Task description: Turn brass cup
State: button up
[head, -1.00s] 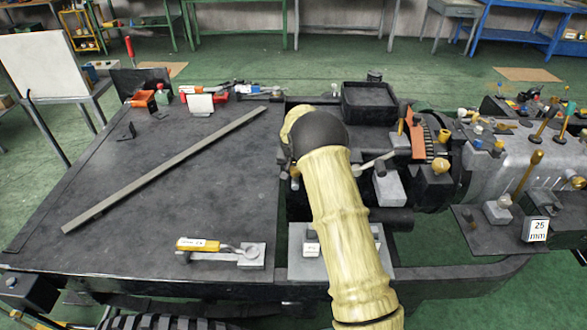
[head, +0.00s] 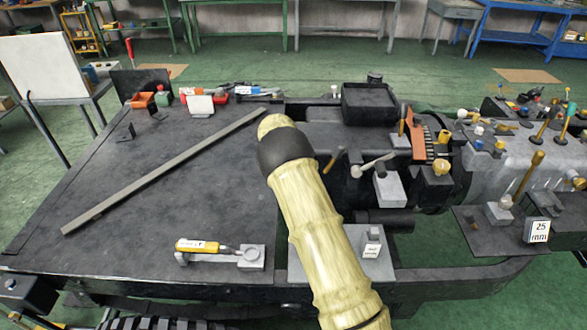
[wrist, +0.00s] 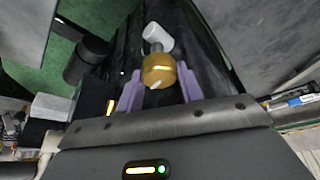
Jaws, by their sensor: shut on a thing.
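The brass cup (wrist: 158,71) shows in the wrist view, with a pale pointed mark on its near side. The purple fingers of my gripper (wrist: 159,82) are on either side of it and shut on it. A pale grey-white cylinder (wrist: 157,38) shows just beyond the cup. In the head view my arm covers the middle of the chassis, and neither my fingers nor the held cup can be made out there.
A long grey bar (head: 165,172) lies across the dark plate left of my arm. A yellow-handled tool (head: 205,246) rests at the front. Right of my arm stand a grey block (head: 389,190), a black tray (head: 370,102) and a brass knob (head: 441,167). A dark cylinder (wrist: 86,60) is left of the fingers.

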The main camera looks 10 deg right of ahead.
jog(key=o, duration=1)
jog(key=shift+a, duration=0.4)
jog(key=shift+d+r, duration=0.15)
jog(key=shift+d, duration=0.2)
jog(key=shift+r, duration=0.1)
jog(key=shift+w+a+r+p, duration=0.1)
jog(key=shift+w+r+p, duration=0.05)
jog(key=shift+r+p, duration=0.35)
jog(key=s+p+v, duration=0.1)
jog(key=p+v, duration=0.2)
jog(key=v, duration=0.3)
jog(key=shift+a, duration=0.35)
jog(key=shift+s+r, duration=0.1)
jog(key=shift+s, duration=0.05)
